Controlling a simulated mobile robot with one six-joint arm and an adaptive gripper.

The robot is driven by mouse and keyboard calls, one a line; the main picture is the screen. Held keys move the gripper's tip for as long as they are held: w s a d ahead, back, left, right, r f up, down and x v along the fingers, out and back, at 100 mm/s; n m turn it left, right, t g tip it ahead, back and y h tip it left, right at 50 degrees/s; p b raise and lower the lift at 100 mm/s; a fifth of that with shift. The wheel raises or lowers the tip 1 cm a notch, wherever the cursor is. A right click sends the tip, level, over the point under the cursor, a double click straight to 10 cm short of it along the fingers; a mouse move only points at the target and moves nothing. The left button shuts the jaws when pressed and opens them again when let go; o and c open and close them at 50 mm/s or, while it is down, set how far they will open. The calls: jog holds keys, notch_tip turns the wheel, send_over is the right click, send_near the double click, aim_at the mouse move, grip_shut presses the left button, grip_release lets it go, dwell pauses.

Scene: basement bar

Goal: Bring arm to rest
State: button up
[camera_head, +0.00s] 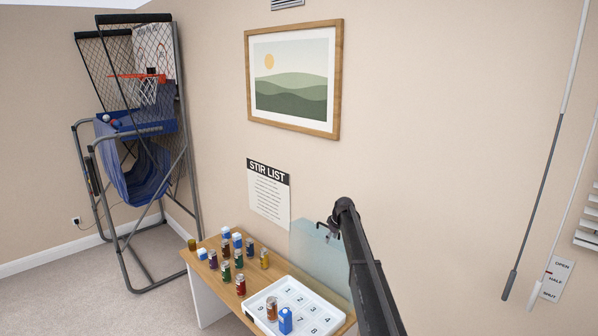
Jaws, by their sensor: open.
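My black arm reaches up from the lower right, in front of the beige wall. My gripper (328,231) is at its far end, raised above the right part of the wooden table (203,272). It is small in the picture, open, and I see nothing held in it. A pale blue see-through panel (308,250) stands behind it at the back of the table. I cannot tell how far apart the gripper and the panel are.
A white numbered tray (262,322) on the table holds a brown-orange can (272,308) and a blue carton (285,321). Several cans and cartons stand left of it, including a red can (240,285). A basketball arcade frame (185,130) stands far left; two hanging rods (535,200) are right.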

jog(key=s+d+f+m+g+b, duration=0.1)
jog(key=s+f+b, duration=0.5)
jog(key=s, duration=1.3)
jog(key=s+d+f+m+g+h+b, duration=0.1)
jog(key=s+f+m+b, duration=0.3)
jog(key=s, duration=1.4)
jog(key=s+d+f+m+g+h+b, duration=0.1)
jog(key=s+f+m+b, duration=0.2)
jog(key=s+f+b, duration=0.7)
jog(key=s+f, duration=0.1)
jog(key=s, duration=0.8)
jog(key=shift+s+d+f, duration=0.25)
jog(key=shift+s+f, duration=0.05)
